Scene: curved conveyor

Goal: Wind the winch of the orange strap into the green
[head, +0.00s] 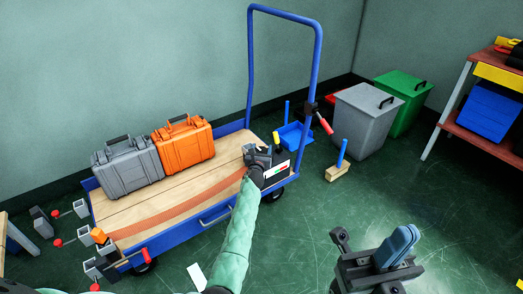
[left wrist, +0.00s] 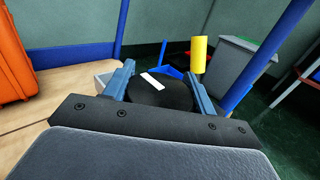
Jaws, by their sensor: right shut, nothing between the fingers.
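The orange strap (head: 185,208) runs across the wooden deck of a blue trolley. At the deck's right end is a dark winch box with a white gauge (head: 277,170) marked red and green. A yellow knob (head: 276,137) stands above it and shows in the left wrist view (left wrist: 198,55). My left gripper (head: 259,157) is at this winch. In the left wrist view a black disc (left wrist: 160,97) with a white mark lies between its separated fingers; whether they press on it is unclear. My right gripper (head: 403,242) is shut and empty, over the floor at lower right.
A grey case (head: 127,168) and an orange case (head: 184,146) stand on the deck (head: 150,205). The blue push handle (head: 318,60) rises behind the winch. A broom head (head: 338,172), grey bin (head: 365,120) and green bin (head: 408,98) stand right. Open floor lies around my right gripper.

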